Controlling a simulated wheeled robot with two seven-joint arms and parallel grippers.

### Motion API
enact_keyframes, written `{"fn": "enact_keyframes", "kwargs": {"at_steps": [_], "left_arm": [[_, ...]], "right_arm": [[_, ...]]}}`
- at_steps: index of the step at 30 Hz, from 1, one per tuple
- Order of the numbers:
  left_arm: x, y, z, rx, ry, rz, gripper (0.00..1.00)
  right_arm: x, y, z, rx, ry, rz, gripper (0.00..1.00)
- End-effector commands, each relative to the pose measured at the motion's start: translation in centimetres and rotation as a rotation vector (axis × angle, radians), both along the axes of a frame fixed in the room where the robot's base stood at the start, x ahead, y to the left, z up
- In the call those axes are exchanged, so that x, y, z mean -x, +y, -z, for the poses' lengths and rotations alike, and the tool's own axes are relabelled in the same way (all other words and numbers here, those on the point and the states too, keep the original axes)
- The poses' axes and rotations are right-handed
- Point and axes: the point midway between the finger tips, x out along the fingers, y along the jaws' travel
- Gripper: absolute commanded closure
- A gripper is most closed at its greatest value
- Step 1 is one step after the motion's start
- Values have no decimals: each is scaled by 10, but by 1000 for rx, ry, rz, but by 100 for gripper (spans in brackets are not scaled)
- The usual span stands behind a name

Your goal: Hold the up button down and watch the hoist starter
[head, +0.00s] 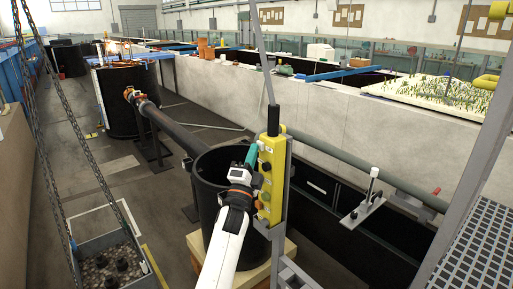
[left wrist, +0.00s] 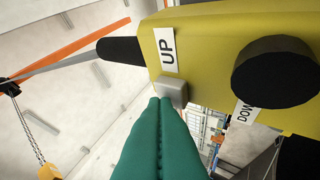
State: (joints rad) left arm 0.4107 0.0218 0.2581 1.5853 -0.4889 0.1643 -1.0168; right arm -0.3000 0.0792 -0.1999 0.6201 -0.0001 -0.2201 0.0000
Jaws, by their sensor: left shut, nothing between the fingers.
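The yellow pendant box (head: 271,178) hangs upright by a grey post, with a black cable gland on top. In the left wrist view the box (left wrist: 215,38) has an UP label (left wrist: 167,52), a small grey button (left wrist: 173,91) beside it, and a large black knob (left wrist: 275,72) by a partly hidden DOWN label (left wrist: 245,112). My left gripper (head: 252,155) is shut and empty, at the box's upper left side. Its teal fingertips (left wrist: 160,100) meet the grey button's edge; I cannot tell whether it is pressed in. I cannot pick out the hoist starter. My right gripper is out of view.
A black open cylinder (head: 208,185) stands behind my left arm on a wooden base. Chains (head: 80,140) hang at left above a grey bin (head: 110,265) of dark weights. A long flume wall (head: 330,115) and a metal grating (head: 475,250) lie to the right.

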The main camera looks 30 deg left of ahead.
Motion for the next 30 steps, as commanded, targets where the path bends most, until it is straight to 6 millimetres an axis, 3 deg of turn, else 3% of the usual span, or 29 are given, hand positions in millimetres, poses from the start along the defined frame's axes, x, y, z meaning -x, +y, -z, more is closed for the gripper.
{"fn": "enact_keyframes", "kwargs": {"at_steps": [12, 23, 30], "left_arm": [[19, 8, 0, 0, 1, 0, 100], [21, 9, 0, -1, 1, 0, 100], [42, 18, -1, -2, 1, -1, 100]], "right_arm": [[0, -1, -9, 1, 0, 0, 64], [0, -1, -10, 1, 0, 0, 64], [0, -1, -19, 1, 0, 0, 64]]}}
